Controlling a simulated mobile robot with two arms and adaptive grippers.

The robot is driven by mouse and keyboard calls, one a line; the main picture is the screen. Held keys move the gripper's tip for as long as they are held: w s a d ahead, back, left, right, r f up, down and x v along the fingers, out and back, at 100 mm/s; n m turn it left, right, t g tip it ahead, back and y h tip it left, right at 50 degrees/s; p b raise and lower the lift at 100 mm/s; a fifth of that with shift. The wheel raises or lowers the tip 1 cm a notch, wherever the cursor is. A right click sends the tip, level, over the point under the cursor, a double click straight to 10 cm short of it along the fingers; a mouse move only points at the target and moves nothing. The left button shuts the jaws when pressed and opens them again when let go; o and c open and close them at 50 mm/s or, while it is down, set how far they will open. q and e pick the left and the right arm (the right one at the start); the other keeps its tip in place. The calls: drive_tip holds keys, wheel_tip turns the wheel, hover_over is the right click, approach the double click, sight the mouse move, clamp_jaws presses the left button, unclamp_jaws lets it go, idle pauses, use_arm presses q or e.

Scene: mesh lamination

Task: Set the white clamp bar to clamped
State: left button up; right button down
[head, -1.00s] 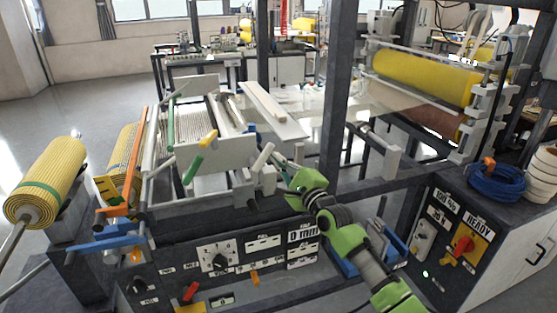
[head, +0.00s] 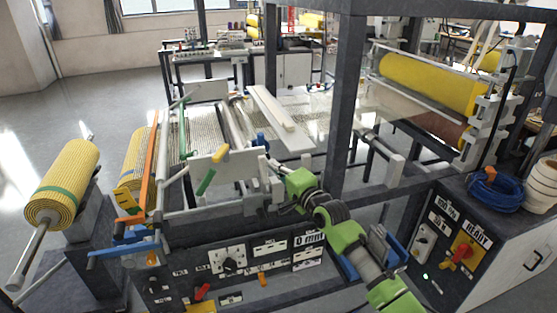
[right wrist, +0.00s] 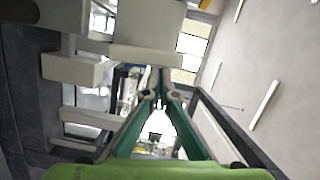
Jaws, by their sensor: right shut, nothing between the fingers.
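A short white bar (head: 277,166) stands out from the right end of the machine's white frame in the head view, beside my right gripper (head: 282,173). I take it for the clamp bar; other white parts are close by. My right gripper is shut with nothing between its fingers. In the right wrist view its green fingers (right wrist: 159,88) meet near white blocks (right wrist: 78,69). Whether the fingertips touch the bar cannot be told. My left gripper is not in view.
A dark upright post (head: 346,110) stands to the right. The control panel (head: 195,280) is below.

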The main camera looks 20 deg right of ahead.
sight(260, 165)
drive_tip(key=shift+a+r+n+g+p, duration=0.15)
drive_tip(key=shift+a+r+n+p, duration=0.05)
drive_tip(key=shift+a+n+p, duration=0.35)
drive_tip(key=shift+a+r+n+g+p, duration=0.15)
drive_tip(key=shift+a+n+p, duration=0.3)
drive_tip(key=shift+n, duration=0.2)
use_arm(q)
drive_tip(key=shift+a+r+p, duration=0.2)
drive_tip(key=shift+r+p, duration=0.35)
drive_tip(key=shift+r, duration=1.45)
use_arm(e)
drive_tip(key=shift+s+a+f, duration=0.1)
drive_tip(key=shift+a+f, duration=0.15)
drive_tip(key=shift+a, duration=0.55)
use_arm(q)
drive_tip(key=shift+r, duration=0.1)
